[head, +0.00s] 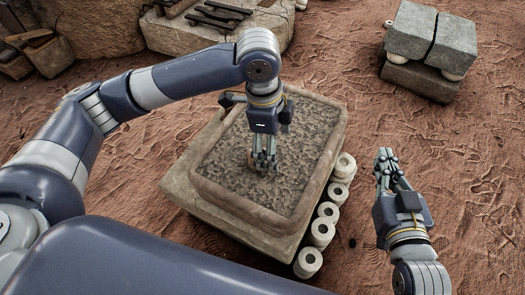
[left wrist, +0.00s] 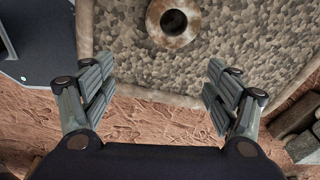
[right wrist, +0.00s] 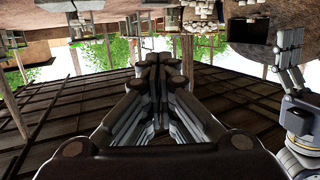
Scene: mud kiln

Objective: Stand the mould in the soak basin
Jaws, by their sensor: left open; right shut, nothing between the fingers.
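The soak basin (head: 318,178) is a stone trough with a pebbly-looking floor, standing on a slab. In the left wrist view, a round, hollow piece with a pale top and rusty patches, apparently the mould (left wrist: 188,32), stands in the basin (left wrist: 150,94) with its dark hole facing up. In the head view only a reddish bit of it (head: 251,165) shows by the left fingers. My left gripper (head: 263,165) is open above the basin floor, with nothing between its fingers (left wrist: 160,78). My right gripper (head: 385,158) is shut and empty, right of the basin; its fingers also show in the right wrist view (right wrist: 163,62).
Several pale hollow cylinders (head: 321,232) line the basin's right side. Grey stone blocks (head: 430,42) sit at the back right. A stone slab with dark bars (head: 216,14) lies at the back, and wooden boxes (head: 35,52) at the back left. Sandy ground on the right is mostly clear.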

